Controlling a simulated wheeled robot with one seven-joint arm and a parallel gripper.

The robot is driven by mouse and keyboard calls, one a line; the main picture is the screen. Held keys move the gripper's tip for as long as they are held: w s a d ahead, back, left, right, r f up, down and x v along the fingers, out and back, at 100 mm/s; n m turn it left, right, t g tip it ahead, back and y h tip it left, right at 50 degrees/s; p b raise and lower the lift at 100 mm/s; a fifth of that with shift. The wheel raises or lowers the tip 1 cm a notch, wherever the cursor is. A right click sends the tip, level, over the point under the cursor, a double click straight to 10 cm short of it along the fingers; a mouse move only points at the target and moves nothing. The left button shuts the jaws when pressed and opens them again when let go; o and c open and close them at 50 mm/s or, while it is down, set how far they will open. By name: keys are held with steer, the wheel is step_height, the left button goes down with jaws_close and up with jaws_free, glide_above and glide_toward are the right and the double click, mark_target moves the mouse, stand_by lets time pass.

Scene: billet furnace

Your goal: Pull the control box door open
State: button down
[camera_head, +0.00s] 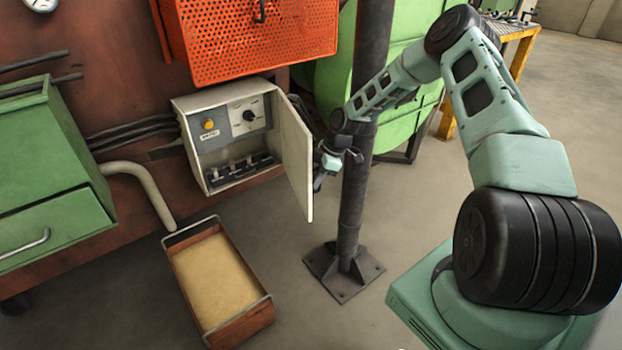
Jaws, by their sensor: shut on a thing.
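The control box (189,137) is a pale grey box on the rust-red furnace wall. Its door (293,158) is hinged on the right and stands wide open, swung out toward the camera. Inside the box are a yellow button, a black knob and a row of dark parts at the bottom. My gripper (321,178) is at the outer, right-hand side of the door, near its free edge. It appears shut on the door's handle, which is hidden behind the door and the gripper.
A dark post (356,200) on a bolted foot stands close beside my gripper and forearm. An orange perforated guard (250,45) hangs above the box. A sand-filled tray (187,277) lies on the floor below. A green cabinet (60,185) is at left.

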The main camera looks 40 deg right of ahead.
mark_target(300, 153)
steer(key=c, duration=1.5)
jaws_free()
step_height(300, 153, up, 10)
steer(key=shift+p, duration=0.5)
